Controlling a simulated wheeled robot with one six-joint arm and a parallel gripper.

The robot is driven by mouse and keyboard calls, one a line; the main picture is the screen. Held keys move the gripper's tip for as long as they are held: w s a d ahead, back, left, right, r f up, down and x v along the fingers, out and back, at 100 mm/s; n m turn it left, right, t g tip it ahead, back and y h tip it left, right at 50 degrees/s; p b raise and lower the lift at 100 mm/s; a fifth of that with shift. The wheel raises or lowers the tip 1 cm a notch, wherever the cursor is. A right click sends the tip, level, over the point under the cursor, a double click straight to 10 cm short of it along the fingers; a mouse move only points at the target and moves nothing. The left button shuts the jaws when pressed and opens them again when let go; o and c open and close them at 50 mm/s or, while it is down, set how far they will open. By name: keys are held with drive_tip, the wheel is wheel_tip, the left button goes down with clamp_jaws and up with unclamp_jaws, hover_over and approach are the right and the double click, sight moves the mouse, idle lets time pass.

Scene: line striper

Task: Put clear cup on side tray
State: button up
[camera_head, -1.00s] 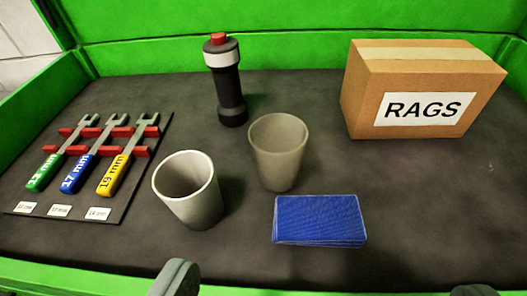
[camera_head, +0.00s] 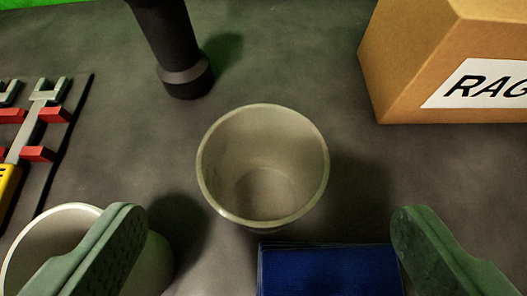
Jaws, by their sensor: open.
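The clear cup (camera_head: 263,165), a see-through greyish-tan cup, stands upright and open-topped on the dark tray surface in the middle of the view. It looks empty. My gripper (camera_head: 265,220) is open, its two green-grey fingers spread wide at the lower left and lower right. The cup lies ahead of the fingers, between their lines, and neither finger appears to touch it. A second cup, opaque and off-white (camera_head: 50,232), stands at the lower left, partly hidden behind the left finger. No side tray can be made out for certain.
A blue cloth stack (camera_head: 325,268) lies just in front of the clear cup, near the right finger. A black flashlight (camera_head: 172,50) stands behind it. A cardboard RAGS box (camera_head: 420,70) is at the back right. A wrench rack (camera_head: 40,130) is at the left.

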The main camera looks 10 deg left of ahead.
sight(264, 131)
drive_tip(key=shift+x, duration=4.7)
drive_tip(key=shift+s+a, duration=0.1)
drive_tip(key=shift+s, duration=0.05)
drive_tip(key=c, duration=1.1)
drive_tip(key=shift+c, duration=0.2)
